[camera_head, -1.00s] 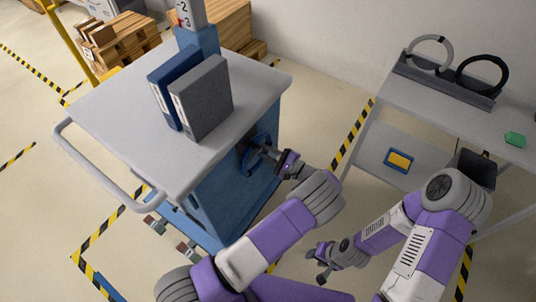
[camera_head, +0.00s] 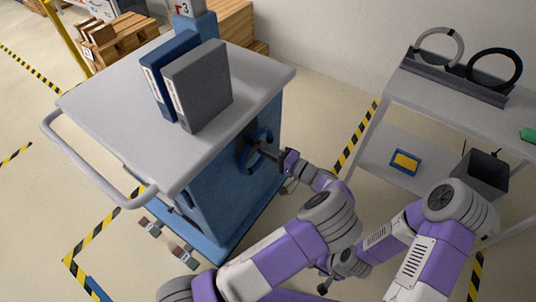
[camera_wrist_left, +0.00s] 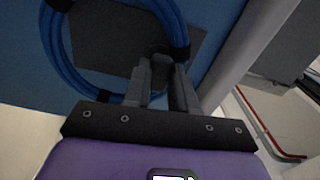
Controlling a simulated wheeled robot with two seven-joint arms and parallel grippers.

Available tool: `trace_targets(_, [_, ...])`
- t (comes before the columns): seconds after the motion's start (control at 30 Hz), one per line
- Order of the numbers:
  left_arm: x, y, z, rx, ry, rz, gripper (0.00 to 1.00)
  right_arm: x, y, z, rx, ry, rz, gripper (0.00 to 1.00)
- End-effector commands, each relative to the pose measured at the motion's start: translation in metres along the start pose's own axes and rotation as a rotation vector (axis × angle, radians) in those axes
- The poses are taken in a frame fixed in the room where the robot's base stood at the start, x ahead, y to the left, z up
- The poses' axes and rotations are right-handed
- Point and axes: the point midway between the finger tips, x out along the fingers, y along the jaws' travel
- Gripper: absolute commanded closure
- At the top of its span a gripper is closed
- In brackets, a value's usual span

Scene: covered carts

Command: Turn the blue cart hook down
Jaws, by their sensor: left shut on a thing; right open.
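The blue cart (camera_head: 225,190) has a pale grey top (camera_head: 110,95) and stands left of centre in the head view. A blue coiled hose (camera_head: 247,158) hangs on its right side; it also shows in the left wrist view (camera_wrist_left: 68,72). A dark hook (camera_wrist_left: 160,56) shows inside the coil, mostly hidden by my fingers. My left gripper (camera_head: 258,148) reaches the cart's side at the coil. In the left wrist view its fingers (camera_wrist_left: 163,75) are shut on the hook. My right gripper (camera_head: 324,278) is low at the centre, open and away from the cart, partly hidden by my left arm.
Blue and grey binders (camera_head: 205,85) stand on the cart top. A grey handle (camera_head: 75,165) sticks out at its left. A grey table (camera_head: 440,105) with black and grey rings (camera_head: 495,68) stands at right. Striped floor tape (camera_head: 355,140) runs between cart and table.

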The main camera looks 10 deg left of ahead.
Motion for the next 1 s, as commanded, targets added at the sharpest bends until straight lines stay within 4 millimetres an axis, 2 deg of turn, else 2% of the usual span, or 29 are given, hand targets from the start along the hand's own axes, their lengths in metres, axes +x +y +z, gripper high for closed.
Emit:
trace_targets(0.1, [-0.001,0.006,0.000,-0.111,0.001,0.002,1.00,0.013,0.005,-0.001,0.000,0.000,0.000,0.57])
trace_targets(0.4, [-0.001,0.009,-0.001,-0.394,0.002,0.001,1.00,0.027,0.010,-0.001,0.000,0.000,0.000,0.57])
trace_targets(1.0, [-0.001,0.013,-0.007,-0.965,0.002,0.000,1.00,0.030,0.011,-0.001,0.000,0.000,0.000,0.57])
